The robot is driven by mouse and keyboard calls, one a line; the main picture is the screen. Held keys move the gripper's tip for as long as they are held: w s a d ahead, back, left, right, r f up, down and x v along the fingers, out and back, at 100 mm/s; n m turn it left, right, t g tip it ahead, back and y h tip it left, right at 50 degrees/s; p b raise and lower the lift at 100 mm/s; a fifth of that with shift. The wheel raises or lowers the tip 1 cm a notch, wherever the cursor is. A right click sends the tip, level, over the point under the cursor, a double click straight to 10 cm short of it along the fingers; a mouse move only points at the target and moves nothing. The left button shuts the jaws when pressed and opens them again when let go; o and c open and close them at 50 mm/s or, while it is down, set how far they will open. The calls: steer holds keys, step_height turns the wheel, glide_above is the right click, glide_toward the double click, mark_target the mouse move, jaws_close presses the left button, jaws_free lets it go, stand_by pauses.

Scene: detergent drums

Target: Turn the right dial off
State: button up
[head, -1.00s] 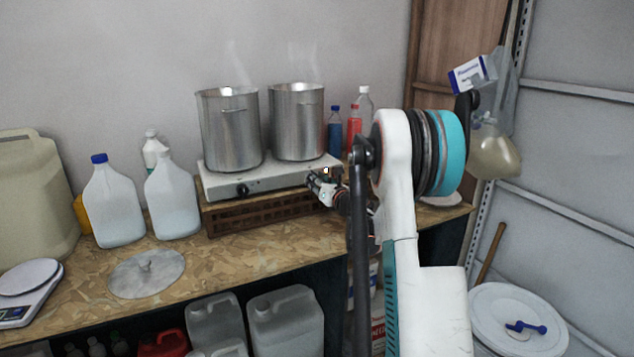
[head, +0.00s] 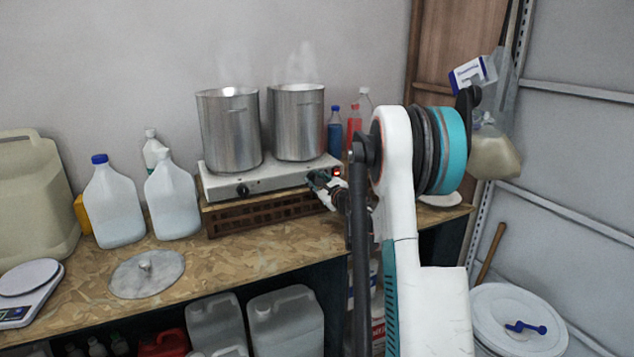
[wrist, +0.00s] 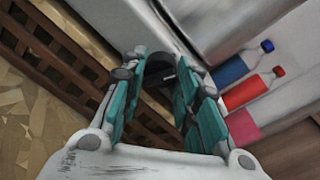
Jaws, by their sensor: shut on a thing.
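A white two-burner hot plate (head: 280,181) stands on a brown slatted crate (head: 262,212). Its left dial (head: 242,190) is black and plainly visible on the front. A red light (head: 337,171) shows beside the gripper. Its setting cannot be read clearly.
Two steaming metal pots (head: 230,132) (head: 297,124) stand on the plate. Blue and red bottles (head: 334,134) (head: 354,122) stand behind its right end. White jugs (head: 113,207) and a round lid (head: 147,274) are to the left.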

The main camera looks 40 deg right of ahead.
steer(key=shift+n, duration=2.1)
steer(key=o, duration=1.1)
steer(key=shift+s, duration=0.1)
steer(key=v, duration=1.1)
steer(key=shift+s+a, duration=0.3)
steer(key=shift+s, duration=0.05)
